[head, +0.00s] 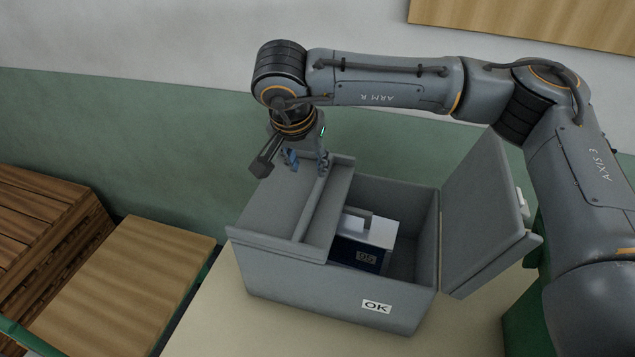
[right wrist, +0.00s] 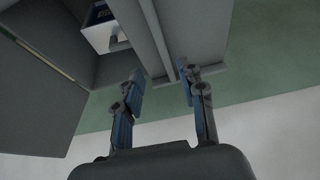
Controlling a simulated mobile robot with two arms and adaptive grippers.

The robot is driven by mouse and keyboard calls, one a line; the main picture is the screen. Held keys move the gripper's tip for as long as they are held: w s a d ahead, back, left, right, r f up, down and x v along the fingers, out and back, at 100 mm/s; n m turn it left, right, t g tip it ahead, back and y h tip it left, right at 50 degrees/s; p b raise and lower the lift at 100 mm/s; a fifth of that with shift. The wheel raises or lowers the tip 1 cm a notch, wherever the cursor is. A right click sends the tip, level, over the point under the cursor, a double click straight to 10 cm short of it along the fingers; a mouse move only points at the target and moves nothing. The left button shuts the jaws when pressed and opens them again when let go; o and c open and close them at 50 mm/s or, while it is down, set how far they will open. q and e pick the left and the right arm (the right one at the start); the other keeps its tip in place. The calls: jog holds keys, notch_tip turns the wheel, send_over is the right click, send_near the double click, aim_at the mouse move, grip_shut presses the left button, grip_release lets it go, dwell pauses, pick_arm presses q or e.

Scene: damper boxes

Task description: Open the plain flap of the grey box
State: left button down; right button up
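The grey box (head: 262,275) stands on a pale table, with an "OK" label on its front. Its left flap (head: 278,200) looks plain, lies closed over the left half and has a raised strip (head: 328,208) along its inner edge. Its right flap (head: 482,212) stands open, tilted outward, with a small white piece on it. My right gripper (head: 306,164) is over the far end of the plain flap, fingers apart. In the right wrist view, the gripper (right wrist: 161,80) has its blue fingertips on either side of the strip; contact is unclear. My left gripper is out of view.
Inside the box, a dark blue and white carton (head: 366,240) shows through the open right half. Wooden boards (head: 120,275) and slatted wood lie at the left. The green and white wall stands behind the box. Bare table (head: 215,320) shows at the front left.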

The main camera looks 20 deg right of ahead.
aim_at(315, 193)
jog(key=p+x, duration=0.3)
jog(key=x, duration=0.8)
jog(key=shift+s+a, duration=0.1)
jog(key=shift+s, duration=0.05)
jog(key=shift+f, duration=0.55)
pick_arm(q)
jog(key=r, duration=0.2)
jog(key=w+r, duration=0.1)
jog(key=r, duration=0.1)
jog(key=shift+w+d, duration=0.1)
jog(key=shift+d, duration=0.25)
pick_arm(e)
jog(key=shift+w+f, duration=0.1)
jog(key=shift+w, duration=0.1)
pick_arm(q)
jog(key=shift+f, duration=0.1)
pick_arm(e)
grip_shut()
